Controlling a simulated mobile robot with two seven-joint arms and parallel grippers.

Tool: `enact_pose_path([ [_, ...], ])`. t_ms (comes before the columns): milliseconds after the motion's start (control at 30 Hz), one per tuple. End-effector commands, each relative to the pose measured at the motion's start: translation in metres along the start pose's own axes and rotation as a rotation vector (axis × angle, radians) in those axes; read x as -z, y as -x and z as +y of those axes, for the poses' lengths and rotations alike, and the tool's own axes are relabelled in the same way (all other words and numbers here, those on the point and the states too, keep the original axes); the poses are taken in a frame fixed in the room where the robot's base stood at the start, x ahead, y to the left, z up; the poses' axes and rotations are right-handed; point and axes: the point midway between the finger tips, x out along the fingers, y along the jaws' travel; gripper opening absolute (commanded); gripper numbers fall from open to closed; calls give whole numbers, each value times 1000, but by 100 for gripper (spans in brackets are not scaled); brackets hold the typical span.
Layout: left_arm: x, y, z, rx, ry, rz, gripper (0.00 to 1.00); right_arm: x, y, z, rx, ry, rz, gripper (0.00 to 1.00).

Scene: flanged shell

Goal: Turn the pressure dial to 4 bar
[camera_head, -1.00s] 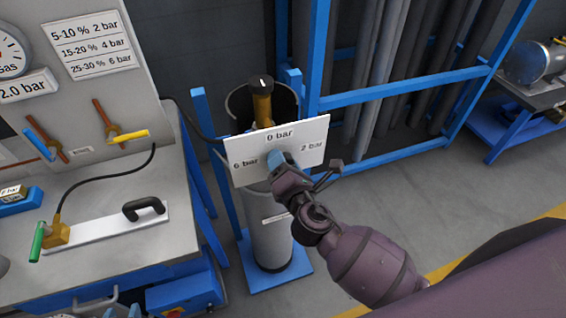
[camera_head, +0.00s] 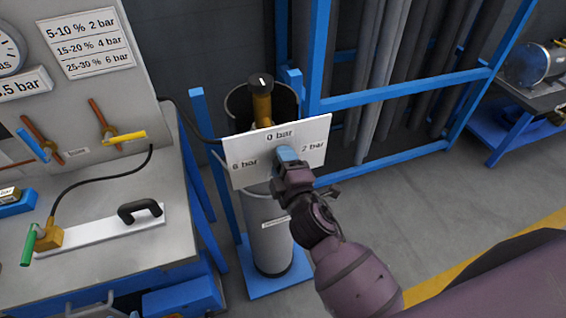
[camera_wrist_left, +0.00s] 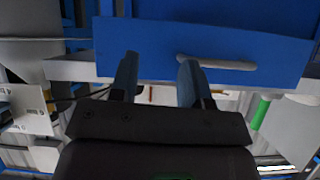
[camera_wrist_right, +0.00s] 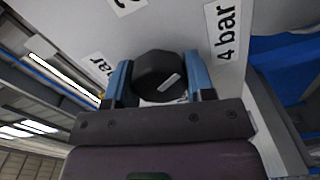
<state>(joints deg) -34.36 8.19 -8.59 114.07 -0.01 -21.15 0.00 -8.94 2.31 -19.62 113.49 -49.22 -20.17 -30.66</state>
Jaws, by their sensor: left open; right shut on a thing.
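The 4 bar label (camera_wrist_right: 228,45) shows in the right wrist view. My right gripper (camera_head: 287,155) is shut on the black dial knob (camera_wrist_right: 158,76), with one finger on each side. The knob has a short pale mark, slanted, near its edge. In the head view the gripper hides the knob. My left gripper (camera_wrist_left: 158,80) is open and empty, facing a blue panel; it is outside the head view.
A chart (camera_head: 88,42) lists 2, 4 and 6 bar. Blue rack bars (camera_head: 400,95) stand behind the cylinder. A workbench (camera_head: 130,255) is on the left.

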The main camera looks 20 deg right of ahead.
Motion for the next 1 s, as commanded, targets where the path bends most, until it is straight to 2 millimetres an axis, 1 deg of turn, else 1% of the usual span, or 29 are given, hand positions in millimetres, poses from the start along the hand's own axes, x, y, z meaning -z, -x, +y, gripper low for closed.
enact_pose_path([
  [200,1,4,-1,1,1,-4,43,0,0,1,0,-201,-3,26],
  [500,8,7,-1,2,1,1,43,-1,0,1,1,-420,-3,26],
  [700,12,7,-2,1,1,6,43,-1,0,1,2,-510,-3,26],
  [1000,17,6,-1,0,0,12,43,-1,0,1,1,-562,-1,26],
])
